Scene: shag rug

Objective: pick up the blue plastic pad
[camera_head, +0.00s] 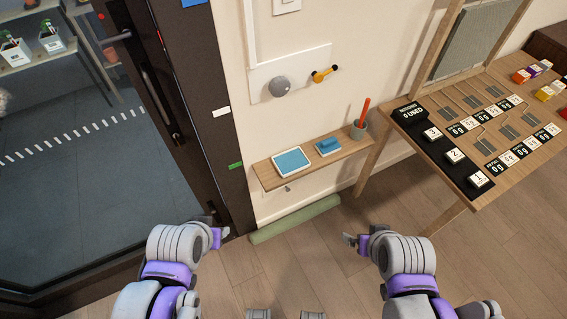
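A flat blue pad (292,162) with a pale rim lies on the left part of a narrow wooden wall shelf (264,178). A smaller blue piece (329,144) sits on a pale base to its right; I cannot tell its material. My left gripper (214,228) is below and left of the shelf, beside the door edge, apart from the pad. My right gripper (352,240) is below and right of the shelf, over the floor. Both look empty, but their fingers are too small to tell whether they are open.
A grey cup (357,131) with an orange-red stick stands at the shelf's right end. A green roll (294,219) lies on the floor below. A dark glass door (190,110) is at left, and a wooden table (460,195) with labelled blocks at right.

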